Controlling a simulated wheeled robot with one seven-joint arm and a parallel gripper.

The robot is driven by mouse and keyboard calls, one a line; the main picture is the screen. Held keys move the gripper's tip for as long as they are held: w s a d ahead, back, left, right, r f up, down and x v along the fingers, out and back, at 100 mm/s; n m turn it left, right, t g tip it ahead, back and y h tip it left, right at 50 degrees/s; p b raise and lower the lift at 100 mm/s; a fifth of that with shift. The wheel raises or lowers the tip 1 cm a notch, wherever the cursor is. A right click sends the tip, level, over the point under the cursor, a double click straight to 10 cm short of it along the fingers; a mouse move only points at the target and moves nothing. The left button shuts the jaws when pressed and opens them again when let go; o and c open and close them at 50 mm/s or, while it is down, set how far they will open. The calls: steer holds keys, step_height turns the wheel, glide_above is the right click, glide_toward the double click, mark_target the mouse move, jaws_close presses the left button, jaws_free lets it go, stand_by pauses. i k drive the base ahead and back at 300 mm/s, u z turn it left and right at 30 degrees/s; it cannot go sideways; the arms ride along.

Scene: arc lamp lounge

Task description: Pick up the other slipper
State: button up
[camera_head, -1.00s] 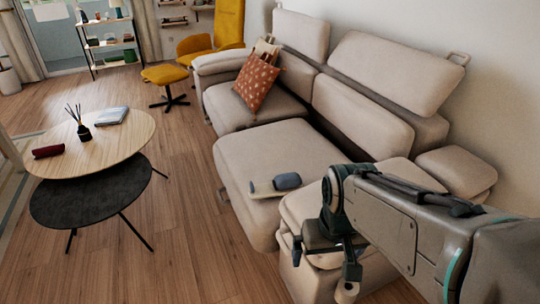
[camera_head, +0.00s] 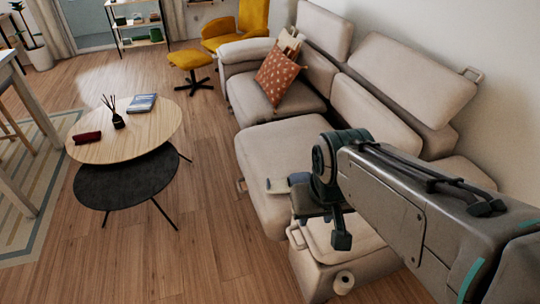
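One slipper (camera_head: 277,186), with a pale sole and a grey-blue upper, lies on the seat of the beige sofa (camera_head: 275,150) near its front edge. My arm hides part of its upper. My gripper (camera_head: 322,228) hangs in front of the sofa, to the right of the slipper in the picture and apart from it as far as I can see. Its two fingers stand apart with nothing visible between them, so it looks open. No second slipper shows in view.
A round wooden table (camera_head: 150,128) and a lower dark table (camera_head: 120,186) stand at left. A rust cushion (camera_head: 281,76) rests on the sofa. A yellow footstool (camera_head: 190,60) stands farther back. The wooden floor (camera_head: 205,205) between tables and sofa is clear.

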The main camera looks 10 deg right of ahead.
mark_target(285, 186)
steer(key=u, duration=1.55)
steer(key=i, duration=2.2)
steer(key=z, duration=3.05)
steer(key=i, duration=0.5)
steer(key=z, duration=0.05)
